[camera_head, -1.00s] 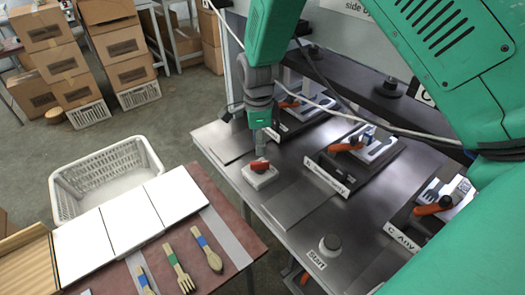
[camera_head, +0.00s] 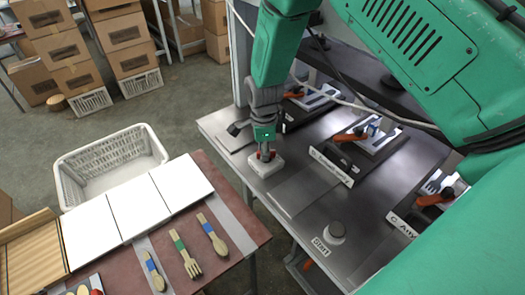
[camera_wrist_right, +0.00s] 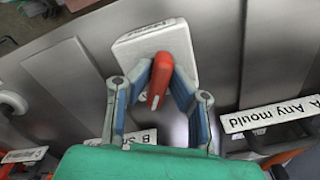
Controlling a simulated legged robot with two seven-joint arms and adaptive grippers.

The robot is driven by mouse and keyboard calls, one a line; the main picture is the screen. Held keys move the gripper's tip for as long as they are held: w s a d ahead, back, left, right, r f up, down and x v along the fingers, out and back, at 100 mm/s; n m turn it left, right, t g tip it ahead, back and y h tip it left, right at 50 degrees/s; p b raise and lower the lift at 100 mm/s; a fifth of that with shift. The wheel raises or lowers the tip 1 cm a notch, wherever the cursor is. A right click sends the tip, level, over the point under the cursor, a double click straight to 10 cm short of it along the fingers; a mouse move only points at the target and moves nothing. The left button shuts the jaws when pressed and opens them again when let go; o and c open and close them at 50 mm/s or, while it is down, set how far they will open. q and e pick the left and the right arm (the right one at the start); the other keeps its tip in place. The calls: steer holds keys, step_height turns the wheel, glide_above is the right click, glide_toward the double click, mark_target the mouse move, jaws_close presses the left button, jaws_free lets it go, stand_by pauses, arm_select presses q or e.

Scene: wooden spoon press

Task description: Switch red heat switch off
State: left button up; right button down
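The red heat switch (camera_head: 267,155) is a red knob on a small white box (camera_head: 266,165) at the left part of the metal table. In the right wrist view the red knob (camera_wrist_right: 161,77) stands on the white box (camera_wrist_right: 140,42) and points toward my palm. My right gripper (camera_head: 265,151) is down over the switch. In the wrist view its blue-padded fingers (camera_wrist_right: 161,72) lie on either side of the knob, partly closed, with tips very near it. I cannot tell whether they touch it. My left gripper is not in view.
Mould stations with orange handles (camera_head: 350,135) stand right of the switch. A round start button (camera_head: 337,229) is at the table's front. White panels (camera_head: 145,205) and wooden cutlery (camera_head: 187,254) lie on the left table, beside a white basket (camera_head: 110,160).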

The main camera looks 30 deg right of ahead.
steer(key=shift+w+d+n, duration=0.1)
steer(key=shift+n, duration=0.3)
steer(key=n, duration=0.2)
steer(key=shift+r+n+p, duration=0.15)
steer(key=shift+n+p, duration=0.25)
steer(key=n, duration=0.4)
steer(key=shift+p, duration=0.3)
steer(key=shift+n, duration=2.2)
steer(key=c, duration=1.5)
jaws_free()
steer(key=shift+s, duration=0.2)
